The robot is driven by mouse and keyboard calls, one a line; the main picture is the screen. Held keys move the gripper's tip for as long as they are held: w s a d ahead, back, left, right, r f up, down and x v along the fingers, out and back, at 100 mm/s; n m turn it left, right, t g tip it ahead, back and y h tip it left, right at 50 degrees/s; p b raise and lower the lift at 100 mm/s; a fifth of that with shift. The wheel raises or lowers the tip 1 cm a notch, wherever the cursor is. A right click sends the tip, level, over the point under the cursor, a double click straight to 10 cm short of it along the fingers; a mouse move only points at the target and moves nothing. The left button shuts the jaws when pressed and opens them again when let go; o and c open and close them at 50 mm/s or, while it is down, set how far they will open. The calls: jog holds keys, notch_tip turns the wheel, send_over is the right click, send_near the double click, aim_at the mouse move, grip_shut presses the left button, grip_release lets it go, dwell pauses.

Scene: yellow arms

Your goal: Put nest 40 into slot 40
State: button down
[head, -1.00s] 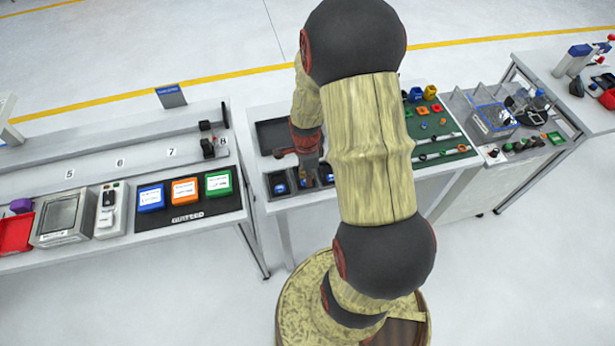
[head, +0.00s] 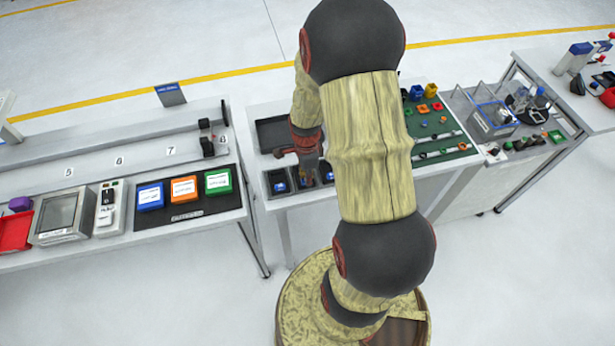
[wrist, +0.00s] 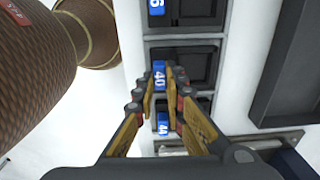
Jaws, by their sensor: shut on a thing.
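My gripper (wrist: 165,88) points down at a row of black slots on the middle table. Its two fingers are shut on nest 40 (wrist: 159,73), whose blue numbered part shows between the fingertips. The black recess of slot 40 (wrist: 197,67) lies at the same place in the row, so nest 40 is at or just over it. I cannot tell whether it is fully seated. In the head view my gripper (head: 309,176) is over the row and largely hides the nest.
Neighbouring places numbered 36 (wrist: 156,6) and 44 (wrist: 163,122) lie close on either side. A dark empty tray (wrist: 290,75) is beside the row; it also shows in the head view (head: 267,134). A green board (head: 440,128) with small parts is to the right.

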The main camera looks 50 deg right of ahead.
jog(key=shift+f, duration=0.1)
jog(key=c, duration=1.9)
grip_release()
jog(key=shift+o, duration=0.7)
notch_tip(320, 180, up, 12)
jog(key=shift+a, duration=0.15)
